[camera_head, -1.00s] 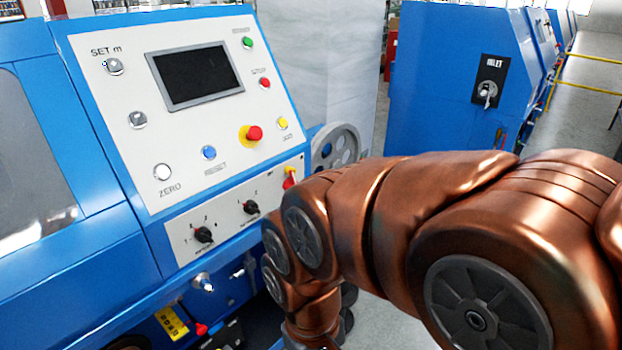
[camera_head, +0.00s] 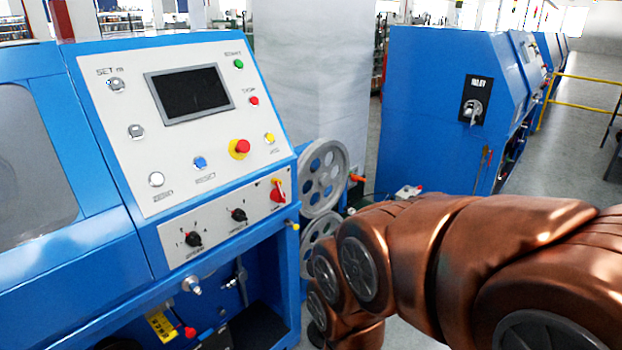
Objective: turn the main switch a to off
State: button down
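The blue machine carries a sloped white control panel (camera_head: 125,105) with a dark screen (camera_head: 188,93), several buttons and a red emergency knob (camera_head: 241,147). A lower white strip (camera_head: 215,238) holds two black rotary knobs (camera_head: 193,239) and, at its right end, a red switch with a yellow part (camera_head: 277,191). I take this red switch for main switch a; its label is too small to read and its position is not clear. My copper-coloured arm reaches in from the right, and its visible end stays right of and below the red switch. My gripper is not in view.
Two grey pulley wheels (camera_head: 324,176) stand just right of the panel, partly behind my arm. Another blue machine (camera_head: 424,105) with an inlet switch (camera_head: 471,111) stands at the back right. Yellow rails (camera_head: 572,108) and open grey floor lie at the far right.

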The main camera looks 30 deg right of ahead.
aim_at(277, 196)
jog(key=z, duration=0.25)
jog(key=i, duration=1.05)
jog(key=u, duration=0.55)
